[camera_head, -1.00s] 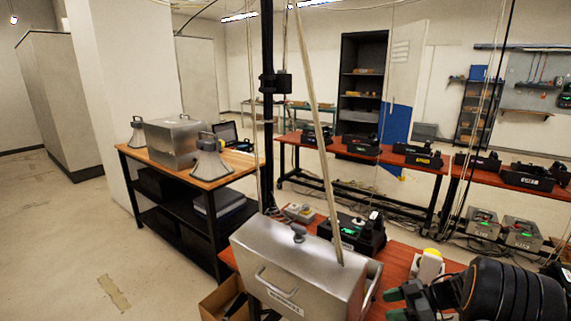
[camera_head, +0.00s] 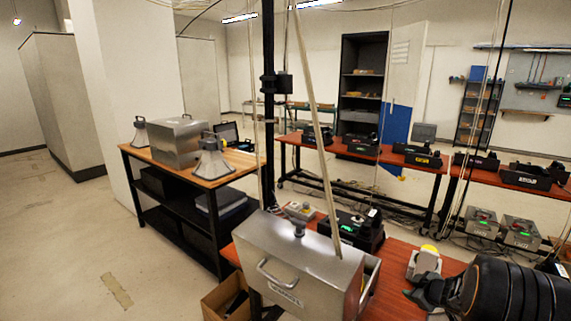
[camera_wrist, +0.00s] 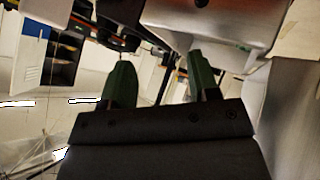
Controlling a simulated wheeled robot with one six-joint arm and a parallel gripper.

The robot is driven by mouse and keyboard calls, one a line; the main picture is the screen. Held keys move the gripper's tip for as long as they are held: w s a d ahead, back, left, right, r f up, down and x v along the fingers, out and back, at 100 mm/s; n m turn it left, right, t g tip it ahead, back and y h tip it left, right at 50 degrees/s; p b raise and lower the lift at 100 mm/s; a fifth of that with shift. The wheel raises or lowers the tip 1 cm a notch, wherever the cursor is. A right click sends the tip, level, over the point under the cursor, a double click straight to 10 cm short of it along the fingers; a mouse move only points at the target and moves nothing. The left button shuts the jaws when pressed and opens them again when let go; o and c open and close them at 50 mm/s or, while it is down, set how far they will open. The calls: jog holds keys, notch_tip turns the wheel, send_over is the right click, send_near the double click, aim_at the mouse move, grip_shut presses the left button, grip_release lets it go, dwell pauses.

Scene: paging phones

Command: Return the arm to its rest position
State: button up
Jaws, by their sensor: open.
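My gripper (camera_head: 426,292) is at the lower right of the head view, over the right part of the near red table (camera_head: 385,300). My dark arm reaches in from the right edge. In the wrist view the two green fingers of my gripper (camera_wrist: 160,78) stand apart with nothing between them. A grey device with a yellow top (camera_head: 425,263) stands just behind my gripper in the head view. I cannot tell whether they touch.
A metal box (camera_head: 298,262) with a handle stands left of my gripper. A black phone unit (camera_head: 355,232) sits behind it. A pale slanted pole (camera_head: 318,140) and a black post (camera_head: 268,110) rise nearby. Open floor (camera_head: 75,230) lies at the left.

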jog(key=s+a+r+m+g+h, duration=0.2)
jog(key=s+r+m+g+h, duration=0.15)
jog(key=s, duration=0.25)
jog(key=s+a+r+m+g+h, duration=0.2)
jog(key=s+r+m, duration=0.2)
jog(key=s+m, duration=0.15)
jog(key=s+a+r+y, duration=0.2)
jog(key=s+a, duration=0.4)
jog(key=a, duration=0.3)
jog(key=s+a+r+y, duration=0.2)
jog(key=s+a+r, duration=0.2)
jog(key=a, duration=0.6)
jog(key=shift+s+r, duration=0.4)
jog(key=shift+s, duration=0.75)
jog(key=shift+y, duration=0.25)
jog(key=shift+c, duration=0.2)
